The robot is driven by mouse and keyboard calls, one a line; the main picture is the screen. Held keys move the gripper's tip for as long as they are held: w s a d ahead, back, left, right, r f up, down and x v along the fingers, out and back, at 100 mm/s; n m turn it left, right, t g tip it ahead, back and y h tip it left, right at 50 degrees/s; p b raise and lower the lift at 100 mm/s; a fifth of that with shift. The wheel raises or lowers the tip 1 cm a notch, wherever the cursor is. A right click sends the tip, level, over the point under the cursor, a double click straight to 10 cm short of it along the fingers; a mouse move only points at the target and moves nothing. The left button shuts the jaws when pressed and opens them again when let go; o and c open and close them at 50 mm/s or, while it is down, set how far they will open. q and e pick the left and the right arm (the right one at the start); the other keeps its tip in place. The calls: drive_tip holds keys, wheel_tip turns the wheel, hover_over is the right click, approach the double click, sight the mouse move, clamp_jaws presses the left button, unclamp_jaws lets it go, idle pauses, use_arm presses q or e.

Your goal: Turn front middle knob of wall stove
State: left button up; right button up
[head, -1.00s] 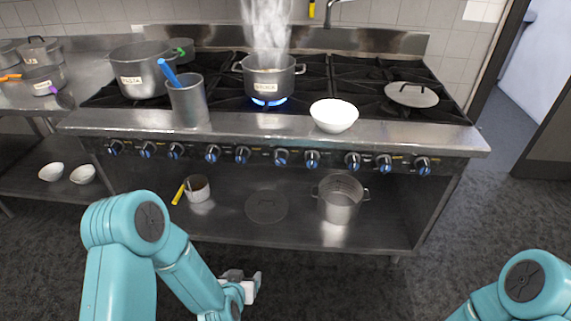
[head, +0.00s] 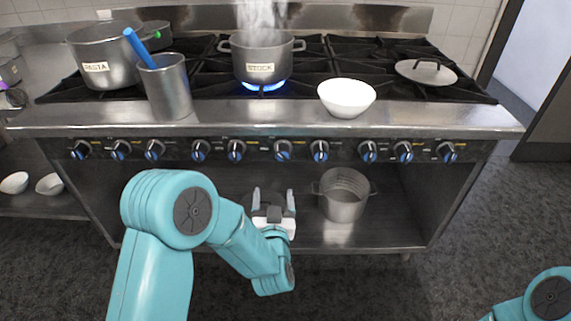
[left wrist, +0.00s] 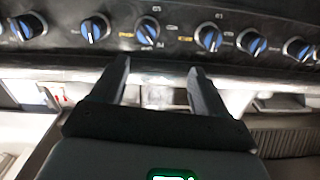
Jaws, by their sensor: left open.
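The wall stove (head: 260,122) has a row of black knobs with blue grips along its front. Near the middle, one knob (head: 283,149) has another (head: 236,149) to its left; which one counts as front middle I cannot tell. My left gripper (head: 273,192) is open and empty, below these middle knobs and apart from them. In the left wrist view, its fingers (left wrist: 158,66) point up towards the knob row, with one knob (left wrist: 147,30) just above the gap between them. My right gripper is out of the head view; only part of my right arm shows.
A steaming stock pot (head: 262,62) stands over a blue flame. A white bowl (head: 346,98) and a steel utensil pot (head: 167,92) sit on the front ledge above the knobs. A steel pot (head: 343,200) stands on the lower shelf, right of my left gripper.

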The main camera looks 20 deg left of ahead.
sight(283, 159)
use_arm(q)
drive_tip(key=shift+h, duration=0.3)
drive_tip(key=x, duration=0.5)
drive_tip(key=d+x, duration=0.1)
drive_tip(key=x, duration=0.4)
drive_tip(key=d+x, duration=0.1)
drive_tip(key=x, duration=0.4)
drive_tip(key=shift+w+b, duration=0.35)
drive_tip(key=shift+w, duration=0.15)
drive_tip(key=c, duration=1.1)
